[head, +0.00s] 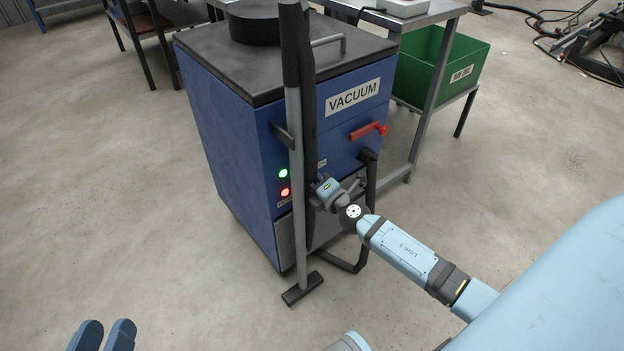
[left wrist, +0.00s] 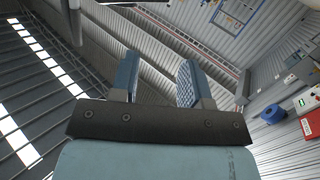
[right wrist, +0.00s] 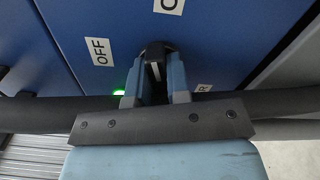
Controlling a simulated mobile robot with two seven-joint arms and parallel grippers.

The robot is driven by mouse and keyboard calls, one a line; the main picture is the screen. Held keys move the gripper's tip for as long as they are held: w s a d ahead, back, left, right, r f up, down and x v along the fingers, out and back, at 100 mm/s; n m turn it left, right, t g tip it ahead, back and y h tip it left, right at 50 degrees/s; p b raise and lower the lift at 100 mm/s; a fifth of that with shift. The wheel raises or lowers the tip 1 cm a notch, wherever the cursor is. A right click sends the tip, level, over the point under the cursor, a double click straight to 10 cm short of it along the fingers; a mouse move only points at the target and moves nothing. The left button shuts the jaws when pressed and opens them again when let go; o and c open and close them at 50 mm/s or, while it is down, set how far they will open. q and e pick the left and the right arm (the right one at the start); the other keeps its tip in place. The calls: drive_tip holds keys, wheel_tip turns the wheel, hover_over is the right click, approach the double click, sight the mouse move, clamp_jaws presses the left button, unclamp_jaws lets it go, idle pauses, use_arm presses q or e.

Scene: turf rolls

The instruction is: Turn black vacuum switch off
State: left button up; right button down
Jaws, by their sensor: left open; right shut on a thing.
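The black vacuum switch (right wrist: 153,50) shows in the right wrist view as a black knob with a white line on the blue vacuum panel. My right gripper (right wrist: 154,82) is shut on this knob, with a finger on each side. The OFF label (right wrist: 99,51) is to the knob's upper left, and another partly cut-off label (right wrist: 169,5) is above it. In the head view my right gripper (head: 324,187) is at the front of the blue vacuum (head: 230,140), and the switch is hidden there. My left gripper (head: 103,335) is open and empty at the bottom left.
A grey wand (head: 297,190) with a black hose stands before the vacuum, close to my right gripper. A red handle (head: 368,131) is above right. A green light (head: 283,173) and red light (head: 285,192) glow. A green bin (head: 440,68) stands behind. The floor at left is clear.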

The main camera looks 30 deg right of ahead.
drive_tip(key=n, duration=0.6)
drive_tip(key=shift+n, duration=0.3)
drive_tip(key=n+p, duration=0.1)
drive_tip(key=n, duration=0.3)
drive_tip(key=shift+n, duration=0.9)
use_arm(q)
drive_tip(key=shift+s+d+r+n+p, duration=0.1)
drive_tip(key=shift+s+r+n+p, duration=0.1)
drive_tip(key=shift+r+n+p, duration=0.5)
use_arm(e)
drive_tip(key=shift+n, duration=1.1)
use_arm(q)
drive_tip(key=shift+r+m, duration=0.2)
drive_tip(key=shift+m, duration=0.1)
drive_tip(key=shift+f, duration=0.1)
use_arm(e)
drive_tip(key=c, duration=1.1)
unclamp_jaws()
